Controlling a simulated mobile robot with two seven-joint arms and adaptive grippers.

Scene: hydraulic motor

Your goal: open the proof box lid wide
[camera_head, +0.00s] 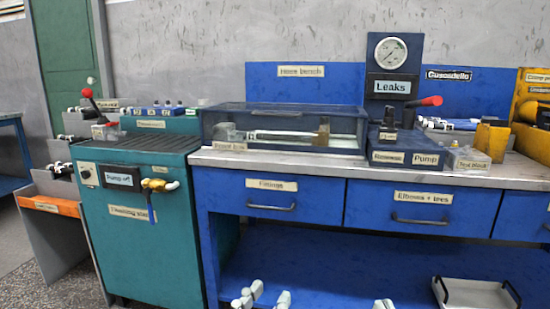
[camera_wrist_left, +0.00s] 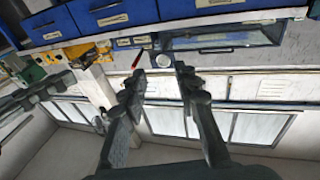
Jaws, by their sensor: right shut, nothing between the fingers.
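The proof box (camera_head: 212,128) stands on the bench top left of the gauge panel. It is a long, low case with dark edges and clear walls. Its clear lid (camera_head: 290,108) looks shut. Inside, a pale rod-like part and a brown block (camera_head: 323,131) show through. The box also shows upside down in the left wrist view (camera_wrist_left: 222,38). My left gripper (camera_head: 264,298) is low in front of the bench, away from the box. Its fingers stand apart and empty in the left wrist view (camera_wrist_left: 158,78). My right gripper (camera_head: 383,304) barely shows at the bottom edge, shut and empty.
A pressure gauge panel (camera_head: 391,52) and a red-handled pump (camera_head: 425,102) stand just right of the box. Below are blue drawers (camera_head: 270,197) and a shelf with a white tray (camera_head: 478,294).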

